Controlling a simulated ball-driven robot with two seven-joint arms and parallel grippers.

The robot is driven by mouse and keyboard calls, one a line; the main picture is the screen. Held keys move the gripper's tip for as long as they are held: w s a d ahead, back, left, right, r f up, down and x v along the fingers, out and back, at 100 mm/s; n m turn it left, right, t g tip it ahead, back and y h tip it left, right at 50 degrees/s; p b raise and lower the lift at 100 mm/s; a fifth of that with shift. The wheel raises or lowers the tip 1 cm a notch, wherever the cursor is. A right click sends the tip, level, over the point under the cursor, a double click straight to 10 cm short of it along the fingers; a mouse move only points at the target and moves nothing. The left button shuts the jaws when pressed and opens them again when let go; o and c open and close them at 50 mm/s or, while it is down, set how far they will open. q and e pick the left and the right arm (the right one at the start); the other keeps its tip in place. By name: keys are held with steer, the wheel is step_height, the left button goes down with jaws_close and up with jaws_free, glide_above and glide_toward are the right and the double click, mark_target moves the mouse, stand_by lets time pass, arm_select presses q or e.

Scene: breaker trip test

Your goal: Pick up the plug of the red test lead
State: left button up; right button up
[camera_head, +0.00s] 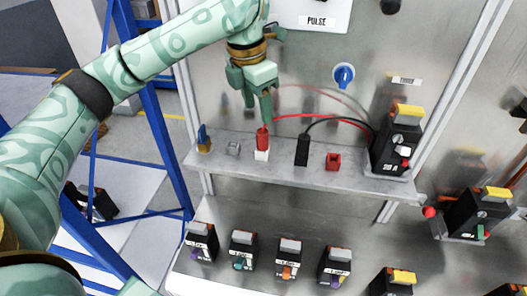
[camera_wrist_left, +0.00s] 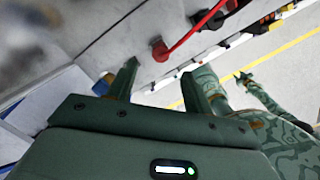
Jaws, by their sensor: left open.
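The red plug (camera_head: 262,138) of the red test lead stands upright in a white holder (camera_head: 261,155) on the metal shelf. Its red lead (camera_head: 318,117) curves right to the breaker marked 20 A (camera_head: 391,150). My left gripper (camera_head: 257,112) is open just above the plug, with one finger close to its top; contact is unclear. In the left wrist view the red plug (camera_wrist_left: 158,48) lies beyond the tips of the open left gripper (camera_wrist_left: 160,74), between their lines. What seems to be my right gripper (camera_wrist_left: 243,77) is small at the right there; its jaws are unclear.
On the shelf (camera_head: 225,165), a black plug (camera_head: 302,149) and a red block (camera_head: 333,161) stand right of the red plug. Several breakers line the lower level. A metal panel with a blue knob (camera_head: 343,75) rises behind.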

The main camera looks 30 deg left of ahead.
mark_target(262, 132)
arm_select(q)
steer(key=f, duration=0.3)
steer(key=f+b, duration=0.1)
steer(key=f, duration=0.2)
steer(key=w+f, duration=0.1)
steer(key=f, duration=0.2)
steer(key=shift+w+d, duration=0.1)
steer(key=shift+d, duration=0.25)
steer(key=c, duration=1.1)
